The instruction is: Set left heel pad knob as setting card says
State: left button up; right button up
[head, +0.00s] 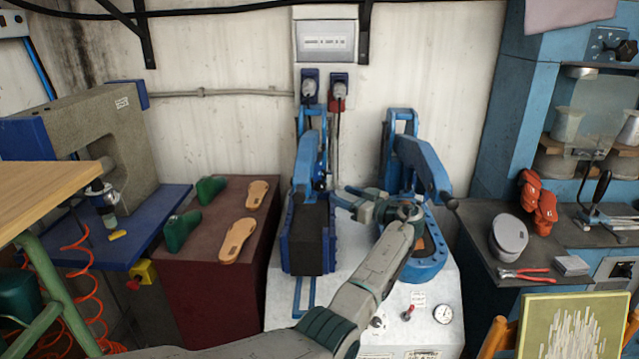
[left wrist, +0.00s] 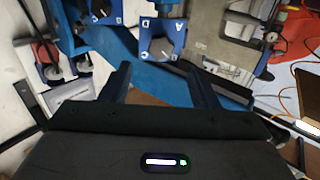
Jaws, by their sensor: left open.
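My left gripper (head: 342,197) is open above the white press cabinet, between its two blue press arms, in the head view. In the left wrist view its two dark fingers (left wrist: 158,88) are spread with nothing between them. Just beyond the fingertips is a knob (left wrist: 160,47) on a blue plate with white letters, among them A and D. A second lettered knob (left wrist: 103,8) is at the top edge, partly cut off. I cannot tell which is the left heel pad knob, nor read either setting surely. I cannot identify the setting card. My right gripper is not in view.
The left press arm (head: 307,160) and right press arm (head: 420,165) stand close around my gripper. A gauge (head: 443,313) and red-tipped switch (head: 408,312) are on the cabinet front. Sandal soles (head: 238,240) and green forms (head: 181,230) lie on the brown stand at left.

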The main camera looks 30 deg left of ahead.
aim_at(323, 189)
pick_arm(q)
jog(key=a, duration=0.2)
jog(key=a+p, duration=0.1)
jog(key=a, duration=0.2)
jog(key=w+a+p, duration=0.1)
jog(key=a, duration=0.2)
jog(key=shift+f, duration=0.2)
jog(key=shift+a+p, duration=0.35)
jog(key=shift+a, duration=0.05)
jog(key=shift+a, duration=0.15)
jog(key=shift+f, duration=0.1)
jog(key=shift+c, duration=0.2)
jog(key=c, duration=0.9)
